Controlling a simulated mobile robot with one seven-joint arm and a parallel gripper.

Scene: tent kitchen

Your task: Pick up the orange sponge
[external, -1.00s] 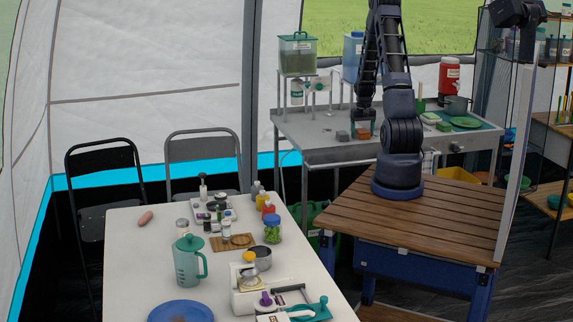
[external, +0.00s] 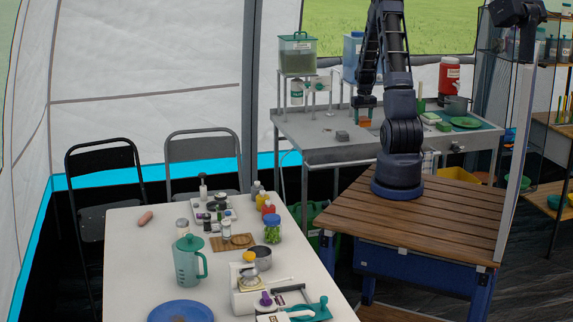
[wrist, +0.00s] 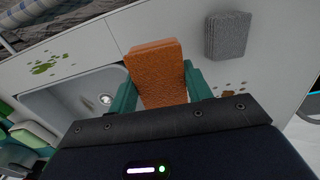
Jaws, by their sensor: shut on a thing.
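My gripper (wrist: 166,92) is shut on the orange sponge (wrist: 155,70), with its teal fingers on both sides of the sponge in the wrist view. In the external view my gripper (external: 366,113) is above the grey steel sink counter, and the orange sponge (external: 365,122) shows at its tips. The sponge appears to be held a little above the counter.
A grey sponge (wrist: 229,36) lies on the counter (external: 310,138) to one side, also seen in the external view (external: 342,135). The sink basin (wrist: 75,95) is on the other side. A green plate (external: 466,122) and a red jug (external: 449,76) stand further right.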

